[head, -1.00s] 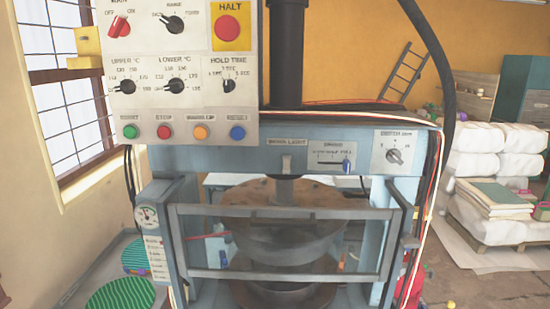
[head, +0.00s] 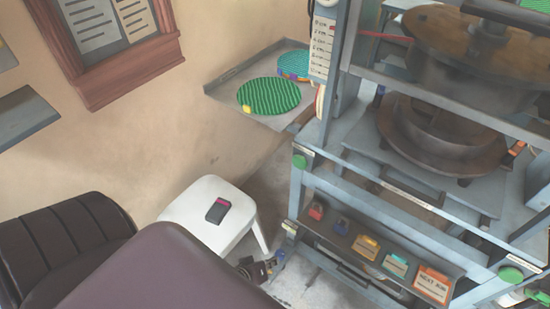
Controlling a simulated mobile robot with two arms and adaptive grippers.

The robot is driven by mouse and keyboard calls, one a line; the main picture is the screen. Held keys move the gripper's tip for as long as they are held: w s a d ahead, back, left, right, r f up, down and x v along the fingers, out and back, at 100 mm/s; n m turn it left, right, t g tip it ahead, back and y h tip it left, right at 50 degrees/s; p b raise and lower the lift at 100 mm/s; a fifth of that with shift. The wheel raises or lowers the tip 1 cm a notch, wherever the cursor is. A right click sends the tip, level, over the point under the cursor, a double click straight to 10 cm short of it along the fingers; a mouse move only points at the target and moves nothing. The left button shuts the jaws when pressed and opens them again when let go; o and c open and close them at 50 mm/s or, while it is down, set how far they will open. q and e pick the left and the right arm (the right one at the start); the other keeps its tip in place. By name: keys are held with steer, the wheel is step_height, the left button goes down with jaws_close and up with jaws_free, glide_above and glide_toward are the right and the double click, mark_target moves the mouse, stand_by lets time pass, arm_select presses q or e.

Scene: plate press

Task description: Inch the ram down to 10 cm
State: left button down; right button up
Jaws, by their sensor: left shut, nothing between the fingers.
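The ram's round upper platen (head: 475,45) is at the upper right, held above the round lower platen (head: 440,135) with a gap between them. A cm scale (head: 322,48) is on the press's left post; I cannot read a pointer on it. One green button (head: 299,161) is on the left end of the front frame and another (head: 510,274) on the right end. My left gripper (head: 277,261) is low beside the press's left leg, below the left green button, shut and empty. My right gripper is not in view. The control panel is out of view.
A white stool (head: 205,205) with a small dark and red device (head: 218,209) stands left of the press. A side tray (head: 235,82) holds a green ribbed disc (head: 268,96). A guard rail (head: 440,102) crosses before the platens.

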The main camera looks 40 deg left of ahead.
arm_select(q)
steer(key=w+a+r+n+t+b, duration=0.4)
steer(key=w+r+n+b, duration=0.1)
steer(key=w+r+b, duration=0.3)
steer(key=n+t+b, duration=0.4)
steer(key=t+b, duration=0.1)
steer(key=b, duration=0.1)
glide_toward(298, 164)
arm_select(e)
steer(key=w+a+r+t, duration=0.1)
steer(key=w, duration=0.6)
arm_select(q)
steer(key=shift+y, duration=0.4)
steer(key=shift+w+d+p, duration=0.15)
steer(key=shift+w+p, duration=0.55)
steer(key=shift+w, duration=0.3)
steer(key=shift+w+d+p, duration=0.1)
steer(key=shift+w+p, duration=0.6)
steer(key=shift+w, duration=0.35)
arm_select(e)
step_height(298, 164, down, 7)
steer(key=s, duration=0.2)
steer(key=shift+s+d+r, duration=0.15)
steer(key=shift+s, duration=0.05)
arm_select(q)
steer(key=shift+w, duration=0.1)
steer(key=shift+w, duration=0.3)
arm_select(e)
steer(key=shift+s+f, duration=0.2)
